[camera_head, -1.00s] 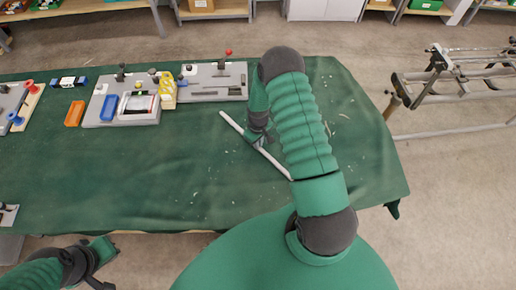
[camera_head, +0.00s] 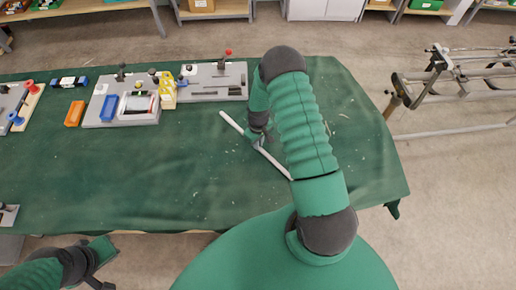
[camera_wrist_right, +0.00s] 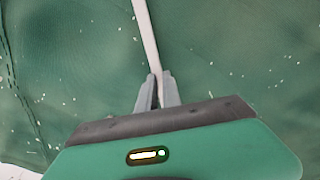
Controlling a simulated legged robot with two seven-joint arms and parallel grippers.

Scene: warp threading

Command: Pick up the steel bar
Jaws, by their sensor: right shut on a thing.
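The steel bar (camera_head: 232,122) is a thin, pale rod lying slantwise on the green cloth of the table, from upper left to lower right in the head view. My right gripper (camera_head: 257,143) is at about the middle of the bar. In the right wrist view, the bar (camera_wrist_right: 147,35) runs down between the fingers of my right gripper (camera_wrist_right: 158,90), which are closed on it. Whether the bar is clear of the cloth cannot be told. My left gripper (camera_head: 100,268) is at the lower left, away from the bar; its fingers show too poorly to judge.
The green-covered table (camera_head: 150,185) is bare around the bar. Grey fixture boards (camera_head: 215,82) stand along the back edge, with a blue block (camera_head: 109,107), an orange block (camera_head: 75,113) and a yellow block (camera_head: 168,90). A metal frame (camera_head: 450,75) stands on the floor at right.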

